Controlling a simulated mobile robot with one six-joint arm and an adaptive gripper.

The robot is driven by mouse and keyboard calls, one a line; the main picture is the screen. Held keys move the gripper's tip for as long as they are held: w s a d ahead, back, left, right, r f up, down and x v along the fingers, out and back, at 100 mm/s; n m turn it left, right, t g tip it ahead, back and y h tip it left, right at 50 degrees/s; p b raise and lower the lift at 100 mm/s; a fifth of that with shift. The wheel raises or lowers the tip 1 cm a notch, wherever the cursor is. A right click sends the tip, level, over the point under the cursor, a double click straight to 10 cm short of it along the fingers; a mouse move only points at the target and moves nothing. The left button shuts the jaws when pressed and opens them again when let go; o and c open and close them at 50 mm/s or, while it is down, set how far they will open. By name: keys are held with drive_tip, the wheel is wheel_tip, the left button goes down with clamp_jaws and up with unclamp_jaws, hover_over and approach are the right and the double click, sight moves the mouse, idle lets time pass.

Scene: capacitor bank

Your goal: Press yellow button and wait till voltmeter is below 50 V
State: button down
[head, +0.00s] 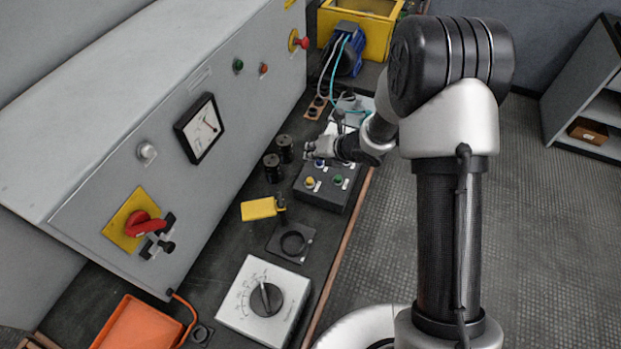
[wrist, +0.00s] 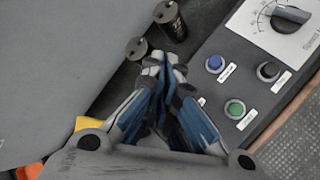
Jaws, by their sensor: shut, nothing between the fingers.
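The button box (head: 325,195) is dark with a yellow button (head: 309,182) at its near left, and green and blue buttons beside it. My gripper (head: 308,150) is shut and empty, by the box's far left edge near the black cylinders. In the wrist view its closed fingers (wrist: 168,68) point toward those cylinders. Blue (wrist: 214,63), black (wrist: 267,71) and green (wrist: 234,108) buttons show there; the yellow button does not, and my fingers cover that area. The voltmeter (head: 199,128) is on the grey cabinet; its needle shows but the scale is too small to read.
Two black cylinders (head: 272,167) stand left of the box. An orange tray (head: 138,325) is front left. The grey cabinet (head: 120,110) rises along the left side.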

drive_tip(key=b, duration=0.6)
hover_over(312, 179)
wheel_tip(312, 179, down, 8)
drive_tip(key=shift+w+f, duration=0.1)
drive_tip(key=shift+f, duration=0.35)
drive_tip(key=shift+f+b, duration=0.1)
drive_tip(key=shift+b, duration=0.3)
idle(0.7)
drive_tip(key=shift+f+b, duration=0.3)
drive_tip(key=shift+b, duration=0.15)
drive_tip(key=shift+f+b, duration=0.6)
drive_tip(key=shift+f, duration=0.35)
idle(0.9)
drive_tip(key=shift+r, duration=0.1)
drive_tip(key=shift+r+p, duration=0.85)
drive_tip(key=shift+r, duration=0.45)
